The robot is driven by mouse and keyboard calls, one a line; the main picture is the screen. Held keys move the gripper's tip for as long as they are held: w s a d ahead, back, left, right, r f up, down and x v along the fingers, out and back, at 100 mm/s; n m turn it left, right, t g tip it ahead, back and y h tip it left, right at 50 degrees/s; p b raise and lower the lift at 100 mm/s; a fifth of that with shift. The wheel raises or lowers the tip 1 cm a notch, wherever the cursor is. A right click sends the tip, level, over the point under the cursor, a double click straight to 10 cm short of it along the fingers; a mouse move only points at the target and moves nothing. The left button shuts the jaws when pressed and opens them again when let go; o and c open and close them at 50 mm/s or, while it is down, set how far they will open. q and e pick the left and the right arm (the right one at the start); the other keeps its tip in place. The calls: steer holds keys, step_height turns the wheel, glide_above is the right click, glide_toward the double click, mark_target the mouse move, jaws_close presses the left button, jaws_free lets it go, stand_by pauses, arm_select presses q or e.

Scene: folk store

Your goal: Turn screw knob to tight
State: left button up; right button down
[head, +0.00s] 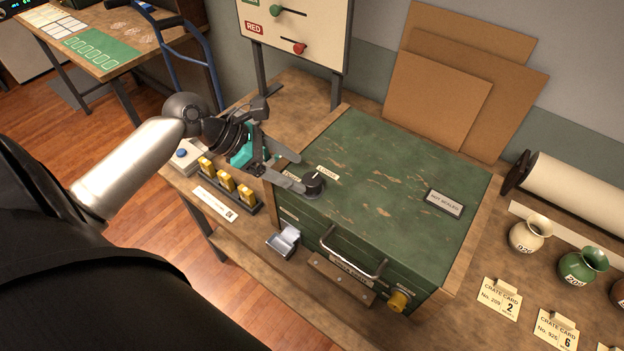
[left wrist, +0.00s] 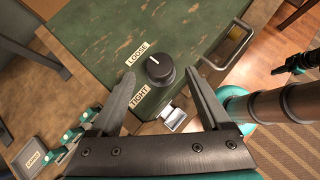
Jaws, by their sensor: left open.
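The black screw knob (head: 314,183) stands on the near left corner of the green crate lid (head: 400,180). In the left wrist view the knob (left wrist: 160,68) has a white mark pointing toward the LOOSE label (left wrist: 137,54); the TIGHT label (left wrist: 139,98) is on its other side. In the head view the TIGHT label is partly hidden by a finger. My left gripper (head: 288,172) is open, with one fingertip on each side of the knob in the left wrist view (left wrist: 159,76). I cannot tell whether either finger touches it.
A rack of yellow pieces (head: 226,185) stands left of the crate. A NOT SEALED sign (head: 445,203) lies on the lid. Vases (head: 529,233) stand at the right. The lid's middle is clear.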

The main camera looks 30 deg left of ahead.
mark_target(311, 179)
arm_select(q)
steer(key=x, duration=0.6)
steer(key=shift+b, duration=0.35)
steer(key=shift+r, duration=0.1)
steer(key=shift+c, duration=0.2)
jaws_close()
